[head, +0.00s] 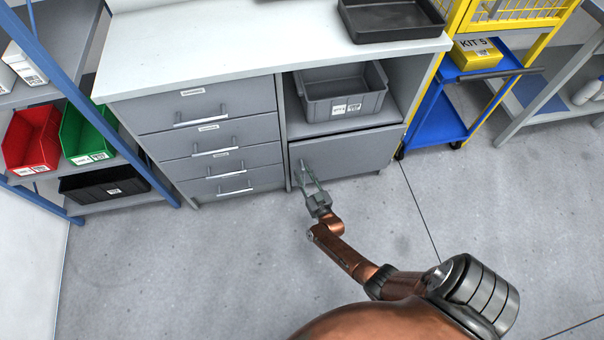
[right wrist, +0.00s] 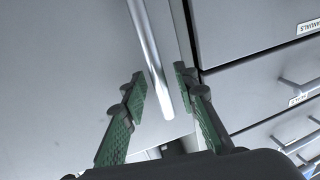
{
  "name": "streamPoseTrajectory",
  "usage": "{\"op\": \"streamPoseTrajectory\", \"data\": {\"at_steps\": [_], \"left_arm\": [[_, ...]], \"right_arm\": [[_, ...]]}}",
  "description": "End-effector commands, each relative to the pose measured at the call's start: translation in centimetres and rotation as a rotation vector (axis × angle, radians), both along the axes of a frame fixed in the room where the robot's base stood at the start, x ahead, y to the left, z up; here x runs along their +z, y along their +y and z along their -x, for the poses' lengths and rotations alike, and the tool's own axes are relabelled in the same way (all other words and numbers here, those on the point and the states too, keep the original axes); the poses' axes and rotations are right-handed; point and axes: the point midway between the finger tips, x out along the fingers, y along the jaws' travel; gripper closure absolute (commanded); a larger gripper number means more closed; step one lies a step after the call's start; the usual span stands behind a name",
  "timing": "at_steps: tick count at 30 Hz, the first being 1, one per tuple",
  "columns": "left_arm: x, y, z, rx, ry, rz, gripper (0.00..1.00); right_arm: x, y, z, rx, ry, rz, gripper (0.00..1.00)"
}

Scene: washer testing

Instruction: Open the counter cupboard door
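The counter cupboard door (head: 350,153) is a grey panel low on the counter's right side, under an open shelf. It looks shut. Its vertical bar handle (right wrist: 153,55) is near the door's left edge, and the door surface (right wrist: 70,60) fills the left of the right wrist view. My right gripper (head: 309,171) is at the handle's side of the door. In the right wrist view its green fingers (right wrist: 162,98) are apart, one on each side of the bar's lower end, with visible gaps. My left gripper is not in view.
Grey drawers (head: 210,150) with bar handles stand left of the door. A grey bin (head: 345,108) sits on the shelf above. A blue and yellow cart (head: 437,120) stands close to the counter's right. The floor (head: 220,265) in front is clear.

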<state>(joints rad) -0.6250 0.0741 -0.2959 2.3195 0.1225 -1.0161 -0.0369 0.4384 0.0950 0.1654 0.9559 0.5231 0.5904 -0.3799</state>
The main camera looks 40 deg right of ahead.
Motion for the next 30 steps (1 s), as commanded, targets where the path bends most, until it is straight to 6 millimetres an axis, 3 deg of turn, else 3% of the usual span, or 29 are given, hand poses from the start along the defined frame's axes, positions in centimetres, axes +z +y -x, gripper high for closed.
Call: {"op": "streamPoseTrajectory", "data": {"at_steps": [6, 18, 30], "left_arm": [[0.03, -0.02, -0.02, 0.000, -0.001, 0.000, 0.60], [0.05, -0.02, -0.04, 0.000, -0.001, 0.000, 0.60], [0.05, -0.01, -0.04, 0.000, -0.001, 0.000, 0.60]], "right_arm": [[0.06, -0.01, -0.01, 0.000, 0.000, 0.000, 0.74], [0.02, 0.00, 0.03, 0.000, 0.000, 0.000, 1.00], [0.00, -0.02, 0.06, -0.001, 0.000, 0.000, 1.00]]}}
